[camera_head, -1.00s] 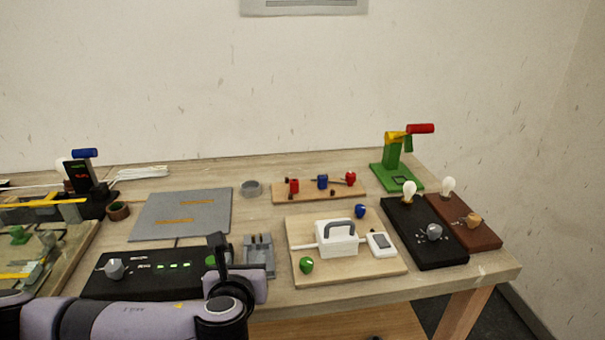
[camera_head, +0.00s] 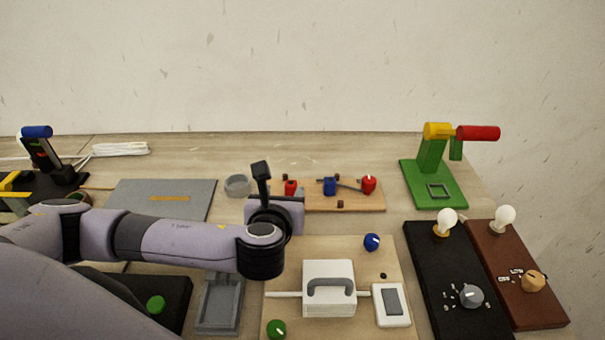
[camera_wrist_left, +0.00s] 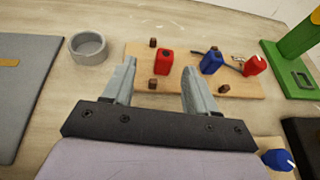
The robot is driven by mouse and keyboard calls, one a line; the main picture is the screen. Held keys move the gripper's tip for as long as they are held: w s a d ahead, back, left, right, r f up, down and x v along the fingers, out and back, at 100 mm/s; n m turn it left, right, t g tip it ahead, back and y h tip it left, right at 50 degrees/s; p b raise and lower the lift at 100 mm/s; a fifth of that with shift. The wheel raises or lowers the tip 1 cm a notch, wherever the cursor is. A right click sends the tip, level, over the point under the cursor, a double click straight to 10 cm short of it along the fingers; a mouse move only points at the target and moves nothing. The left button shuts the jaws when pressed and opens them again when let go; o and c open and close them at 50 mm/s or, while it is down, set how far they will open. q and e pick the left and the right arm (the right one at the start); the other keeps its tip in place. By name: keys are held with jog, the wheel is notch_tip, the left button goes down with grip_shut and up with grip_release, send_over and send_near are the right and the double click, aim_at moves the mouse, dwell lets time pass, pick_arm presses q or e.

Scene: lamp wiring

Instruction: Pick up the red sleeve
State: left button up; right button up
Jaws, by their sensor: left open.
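A small red block, which looks like the red sleeve (camera_head: 290,187), stands near the left end of a wooden board (camera_head: 350,205). In the left wrist view the red sleeve (camera_wrist_left: 164,64) shows just beyond and between my open fingertips. My left gripper (camera_wrist_left: 159,68) is empty. In the head view my left gripper (camera_head: 294,194) is at the board's left end and partly covers it. I cannot tell the exact gap to the sleeve. A second red piece (camera_head: 369,185), with a pale mark on top, stands near the board's right end. My right gripper is out of view.
A blue piece (camera_wrist_left: 211,61) stands right of the sleeve, and small brown pegs (camera_wrist_left: 153,84) stand around it. A grey ring (camera_head: 237,186) lies left of the board. A green stand (camera_head: 432,182) with a red cylinder rises at the right.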

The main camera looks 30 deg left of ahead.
aim_at(291, 184)
pick_arm(q)
jog(key=shift+w+a+f, duration=0.2)
jog(key=shift+w, duration=0.5)
jog(key=shift+d+p+x, duration=0.15)
jog(key=shift+x, duration=1.25)
jog(key=shift+d+p+x, duration=0.15)
jog(key=shift+d+x, duration=0.05)
jog(key=shift+x, duration=1.25)
jog(key=c, duration=1)
